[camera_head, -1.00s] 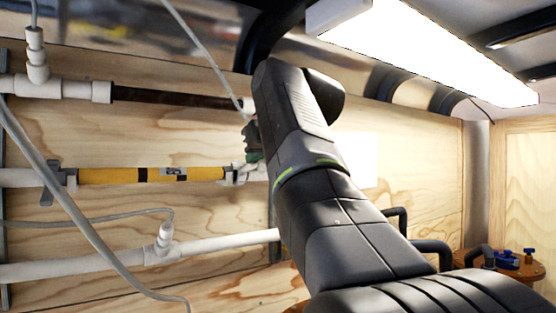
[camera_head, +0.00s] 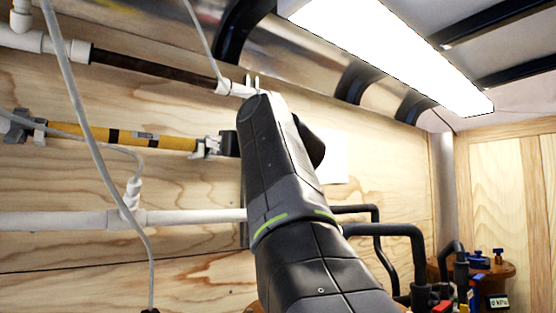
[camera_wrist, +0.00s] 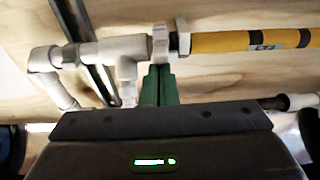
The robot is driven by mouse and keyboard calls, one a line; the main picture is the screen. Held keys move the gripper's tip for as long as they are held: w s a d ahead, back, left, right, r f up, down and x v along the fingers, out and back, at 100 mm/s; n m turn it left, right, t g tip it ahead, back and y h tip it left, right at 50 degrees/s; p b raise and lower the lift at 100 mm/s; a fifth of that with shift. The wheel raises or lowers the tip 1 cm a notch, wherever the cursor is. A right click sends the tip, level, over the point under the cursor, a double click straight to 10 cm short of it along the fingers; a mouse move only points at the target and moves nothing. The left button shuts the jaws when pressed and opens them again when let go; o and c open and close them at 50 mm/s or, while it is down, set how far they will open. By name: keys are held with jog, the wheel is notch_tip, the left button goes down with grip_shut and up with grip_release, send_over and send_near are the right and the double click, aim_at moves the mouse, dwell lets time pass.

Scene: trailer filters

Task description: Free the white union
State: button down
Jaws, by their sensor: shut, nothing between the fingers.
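The yellow filter (camera_head: 135,138) with black bands runs along the wooden wall; it also shows in the wrist view (camera_wrist: 230,41). The white union (camera_head: 207,147) is at its right end in the head view. In the wrist view the union (camera_wrist: 160,43) shows as a white collar with wings between the filter and a white tee (camera_wrist: 125,55). My gripper (camera_wrist: 160,70) has green fingers, shut with nothing between them. Their tips are at the union's lower edge in the wrist view; I cannot tell whether they touch it. In the head view my arm mostly hides the gripper.
A dark brown filter (camera_head: 150,71) runs above the yellow one, and a white pipe (camera_head: 70,220) below. A thin grey hose (camera_head: 90,130) hangs in front on the left. Black bent pipes (camera_head: 390,232) stand right of my arm. A lamp (camera_head: 400,50) is overhead.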

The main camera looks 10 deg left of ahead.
jog(key=shift+w+a+f+b, duration=0.1)
jog(key=shift+f+b, duration=0.55)
jog(key=shift+r, duration=0.1)
jog(key=r+v, duration=0.2)
jog(key=v, duration=0.9)
jog(key=shift+s+d+r, duration=0.3)
jog(key=shift+d+r, duration=0.05)
jog(key=shift+a, duration=0.1)
